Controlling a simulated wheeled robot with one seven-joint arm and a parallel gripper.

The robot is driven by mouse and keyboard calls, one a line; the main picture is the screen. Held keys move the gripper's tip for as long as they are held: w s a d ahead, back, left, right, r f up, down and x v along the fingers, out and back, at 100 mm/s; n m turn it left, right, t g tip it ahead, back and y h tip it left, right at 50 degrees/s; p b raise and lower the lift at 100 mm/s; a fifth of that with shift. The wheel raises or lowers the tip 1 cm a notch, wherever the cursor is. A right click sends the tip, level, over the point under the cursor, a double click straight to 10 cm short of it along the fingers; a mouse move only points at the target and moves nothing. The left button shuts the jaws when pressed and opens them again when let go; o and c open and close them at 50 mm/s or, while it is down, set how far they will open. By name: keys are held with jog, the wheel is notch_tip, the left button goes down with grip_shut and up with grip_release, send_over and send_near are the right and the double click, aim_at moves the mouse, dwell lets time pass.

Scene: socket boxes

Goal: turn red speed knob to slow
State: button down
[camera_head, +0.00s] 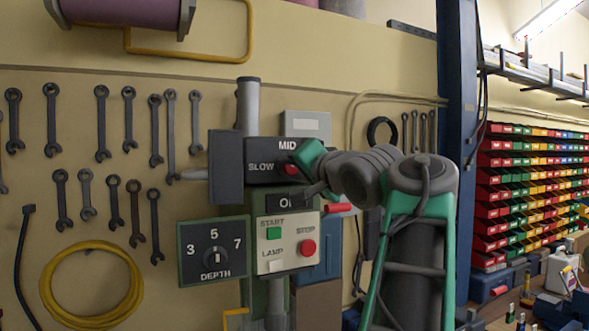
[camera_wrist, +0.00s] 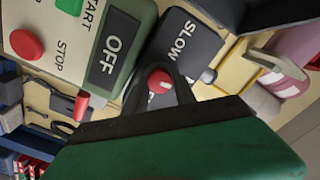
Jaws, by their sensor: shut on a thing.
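The red speed knob (camera_head: 290,171) sits on a dark panel (camera_head: 257,150) marked SLOW at its left and MID above it; the label on the other side is hidden by my gripper. In the wrist view the knob (camera_wrist: 158,78) shows between the dark fingers of my gripper (camera_wrist: 160,90), with a small pale mark on its face. Where that mark points is hard to tell. My gripper (camera_head: 300,178) comes in from the right and is shut on the knob.
Below the panel are an OFF plate and a box with a green START button (camera_head: 274,234) and red STOP button (camera_head: 308,248). A DEPTH dial (camera_head: 213,257) stands lower left. Wrenches hang on the wall. Colored bins (camera_head: 530,190) are at the right.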

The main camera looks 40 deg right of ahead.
jog(key=n+b, duration=0.1)
jog(key=n, duration=0.4)
jog(key=n+b, duration=0.1)
jog(key=n, duration=0.4)
dwell(0.5)
jog(key=c, duration=1)
grip_release()
jog(key=b+v, duration=0.1)
jog(key=v, duration=0.6)
jog(key=shift+s+a, duration=0.15)
jog(key=shift+s, duration=0.25)
